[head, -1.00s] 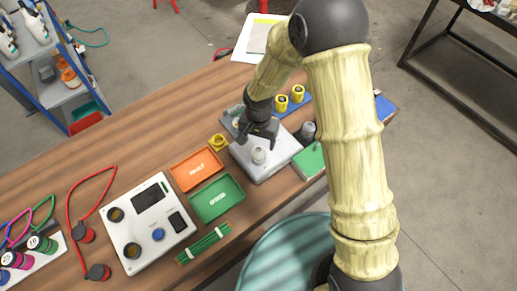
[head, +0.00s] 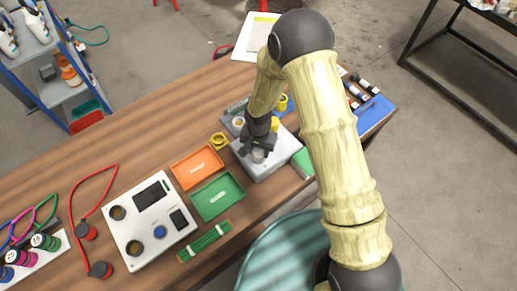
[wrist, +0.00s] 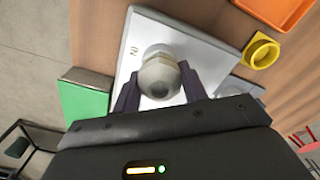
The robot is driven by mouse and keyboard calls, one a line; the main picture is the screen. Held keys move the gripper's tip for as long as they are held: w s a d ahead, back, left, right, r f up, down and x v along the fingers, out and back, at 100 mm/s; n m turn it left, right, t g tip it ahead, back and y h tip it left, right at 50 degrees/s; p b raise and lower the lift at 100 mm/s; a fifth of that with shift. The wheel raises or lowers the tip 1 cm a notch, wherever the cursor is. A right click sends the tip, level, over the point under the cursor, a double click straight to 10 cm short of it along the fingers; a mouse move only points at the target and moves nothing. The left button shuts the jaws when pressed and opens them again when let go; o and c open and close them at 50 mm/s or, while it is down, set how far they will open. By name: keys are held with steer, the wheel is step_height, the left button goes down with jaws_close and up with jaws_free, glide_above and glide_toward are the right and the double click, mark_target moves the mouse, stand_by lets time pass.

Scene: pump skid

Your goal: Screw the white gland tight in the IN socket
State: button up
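The white gland (wrist: 158,77), a pale rounded fitting, stands on a light grey block beside the letters IN in the wrist view. It also shows in the head view (head: 258,156), partly covered by my gripper. The grey block (head: 273,169) lies on the wooden bench. My gripper (wrist: 160,84) is over the gland, with one dark finger on each side of it. The fingers look close to its sides, but I cannot tell whether they touch it. The socket under the gland is hidden. My gripper also shows in the head view (head: 259,149).
Left of the block are a yellow ring-shaped part (head: 219,141), an orange tray (head: 196,167) and a green tray (head: 217,197). A white device (head: 147,220) sits further left. Yellow caps (head: 282,102) stand behind the block, and a green piece (head: 303,160) at its right.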

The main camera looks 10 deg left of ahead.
steer(key=c, duration=0.3)
steer(key=shift+o, duration=1.3)
steer(key=shift+c, duration=1.1)
steer(key=shift+f+m+b, duration=0.1)
steer(key=shift+m+b, duration=0.4)
steer(key=shift+m, duration=0.4)
steer(key=m, duration=0.2)
steer(key=shift+m, duration=0.4)
